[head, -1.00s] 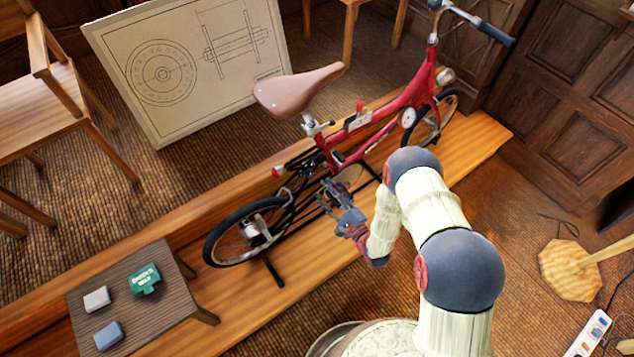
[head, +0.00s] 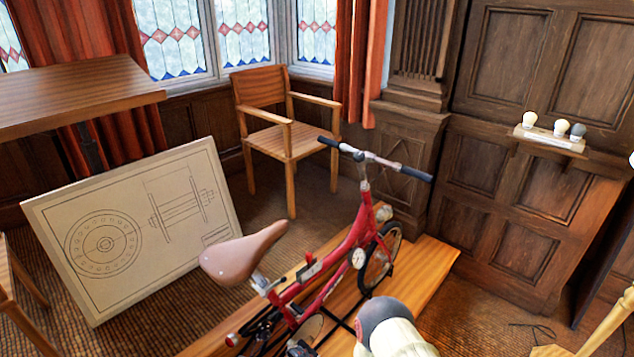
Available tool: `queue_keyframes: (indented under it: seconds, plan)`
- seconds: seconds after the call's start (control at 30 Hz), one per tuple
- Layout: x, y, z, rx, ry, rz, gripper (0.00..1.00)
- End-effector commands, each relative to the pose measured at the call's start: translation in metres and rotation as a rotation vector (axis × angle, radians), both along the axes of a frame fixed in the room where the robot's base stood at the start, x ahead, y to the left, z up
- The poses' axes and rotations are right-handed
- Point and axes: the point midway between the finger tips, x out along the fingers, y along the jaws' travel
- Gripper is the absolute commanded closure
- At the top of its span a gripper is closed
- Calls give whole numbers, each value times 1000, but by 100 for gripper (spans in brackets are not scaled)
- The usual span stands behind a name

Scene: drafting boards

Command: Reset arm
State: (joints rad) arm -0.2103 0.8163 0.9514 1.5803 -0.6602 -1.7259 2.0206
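My arm (head: 392,330) shows only as a dark joint and a cream link at the bottom edge of the head view. My gripper is below the frame or hidden, so its fingers cannot be seen. Just left of the arm, a red bicycle (head: 345,245) with a brown saddle (head: 243,252) stands on a low wooden platform (head: 425,268). Its lower rear part is cut off by the bottom edge.
A drafting board (head: 130,225) with a wheel drawing leans at the left, below a wooden table (head: 75,92). A wooden armchair (head: 290,140) stands by the windows. A small shelf (head: 550,140) with several bulbs is on the panelled wall. Open floor lies around the armchair.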

Motion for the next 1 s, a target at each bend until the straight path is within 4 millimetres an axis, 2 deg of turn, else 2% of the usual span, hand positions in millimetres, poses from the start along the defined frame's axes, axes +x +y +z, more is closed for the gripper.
queue_keyframes:
  seconds: [0.17,0.27,0.4,0.53,0.63,0.77,0.87,1.0]
  plan:
    - [45,-5,29,-169,-87,-32,58]
    - [82,-16,58,-343,-158,-63,58]
    - [124,-40,104,-596,-238,-102,58]
    - [149,-72,153,-819,-285,-130,58]
    - [157,-98,192,-982,-307,-140,58]
    - [154,-136,242,-1179,-311,-139,58]
    - [140,-164,279,-1317,-304,-122,58]
    - [107,-201,327,-1486,-276,-77,58]
